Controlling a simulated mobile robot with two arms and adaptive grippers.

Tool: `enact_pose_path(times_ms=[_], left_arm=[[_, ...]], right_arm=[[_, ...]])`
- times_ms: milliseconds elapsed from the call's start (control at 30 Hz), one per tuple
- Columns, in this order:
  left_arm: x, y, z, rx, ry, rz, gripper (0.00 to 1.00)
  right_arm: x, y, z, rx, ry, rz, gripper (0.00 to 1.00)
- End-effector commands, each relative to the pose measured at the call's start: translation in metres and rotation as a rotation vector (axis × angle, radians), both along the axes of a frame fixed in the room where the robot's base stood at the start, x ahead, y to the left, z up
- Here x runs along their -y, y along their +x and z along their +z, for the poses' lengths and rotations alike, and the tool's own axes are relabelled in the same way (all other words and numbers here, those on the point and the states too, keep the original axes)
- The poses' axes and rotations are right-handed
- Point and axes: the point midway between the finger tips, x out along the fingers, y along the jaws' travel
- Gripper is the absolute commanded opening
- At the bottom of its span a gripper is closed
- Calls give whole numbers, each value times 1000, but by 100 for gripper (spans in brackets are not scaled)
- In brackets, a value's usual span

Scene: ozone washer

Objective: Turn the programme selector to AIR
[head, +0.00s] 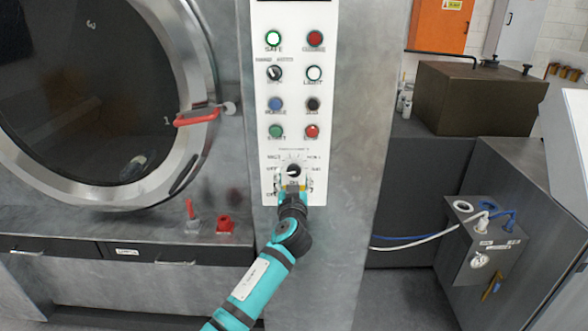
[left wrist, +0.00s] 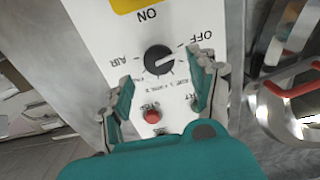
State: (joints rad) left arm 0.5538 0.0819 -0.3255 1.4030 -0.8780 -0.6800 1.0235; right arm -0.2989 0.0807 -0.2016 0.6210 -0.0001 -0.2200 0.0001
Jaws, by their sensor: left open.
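The programme selector is a round black knob (head: 294,170) low on the white control panel (head: 262,110). It shows larger in the left wrist view (left wrist: 158,60), where the panel appears upside down. There, AIR is printed left of the knob and OFF to its upper right. A pale mark on the knob seems to point right, away from AIR; its exact setting is hard to read. My left gripper (left wrist: 165,72) is open, with its fingers apart on either side of the knob and no clear contact. In the head view my left gripper (head: 292,186) covers the panel's lower end. My right gripper is out of view.
Several buttons and lamps sit above the selector, including a red button (head: 312,131), which also shows between my fingers in the wrist view (left wrist: 152,116). The round door (head: 80,90) with a red handle (head: 197,117) is at left. Bare metal (head: 365,110) lies right of the panel.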

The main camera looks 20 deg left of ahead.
Motion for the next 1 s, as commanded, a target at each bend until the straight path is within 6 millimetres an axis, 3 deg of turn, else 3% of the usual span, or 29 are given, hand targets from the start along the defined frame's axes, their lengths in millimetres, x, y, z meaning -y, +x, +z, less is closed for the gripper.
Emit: enact_pose_path(times_ms=[233, 633, 1000], left_arm=[[-9, 29, 0, 0, 1, 1, 60], [-10, 34, -1, 0, 0, -1, 60], [-10, 34, -1, -1, 0, 0, 12]], right_arm=[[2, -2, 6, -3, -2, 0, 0], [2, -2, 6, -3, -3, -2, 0], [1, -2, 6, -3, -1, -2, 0]])
